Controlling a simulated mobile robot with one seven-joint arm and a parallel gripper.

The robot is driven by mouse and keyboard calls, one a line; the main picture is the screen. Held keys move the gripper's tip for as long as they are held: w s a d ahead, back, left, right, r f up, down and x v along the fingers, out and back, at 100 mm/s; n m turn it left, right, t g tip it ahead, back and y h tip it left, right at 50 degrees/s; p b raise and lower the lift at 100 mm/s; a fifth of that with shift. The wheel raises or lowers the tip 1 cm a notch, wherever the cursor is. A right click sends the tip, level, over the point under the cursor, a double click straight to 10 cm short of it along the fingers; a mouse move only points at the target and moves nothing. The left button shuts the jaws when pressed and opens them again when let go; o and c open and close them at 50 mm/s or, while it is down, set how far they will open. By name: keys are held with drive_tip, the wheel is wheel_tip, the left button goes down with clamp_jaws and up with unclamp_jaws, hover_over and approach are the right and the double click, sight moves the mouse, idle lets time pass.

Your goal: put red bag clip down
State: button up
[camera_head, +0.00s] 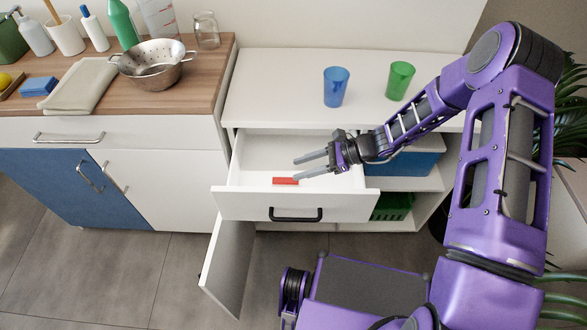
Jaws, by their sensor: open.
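The red bag clip (285,181) lies in the open white drawer (250,175), near the inside of its front panel. My gripper (297,167) is open and empty above the drawer, a little above and to the right of the clip. Its two fingers point left, and the clip shows apart from them in the picture. The exact height of the fingers over the drawer floor is hard to tell.
A blue cup (336,87) and a green cup (400,80) stand on the white top behind the drawer. A cabinet door (229,262) hangs open below the drawer. A metal colander (153,65) and other kitchen items stand on the wooden counter (197,90) at left.

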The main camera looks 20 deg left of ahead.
drive_tip(key=v, duration=0.8)
drive_tip(key=shift+d+r+p, duration=0.15)
drive_tip(key=shift+d+p, duration=0.25)
drive_tip(key=shift+a, duration=0.1)
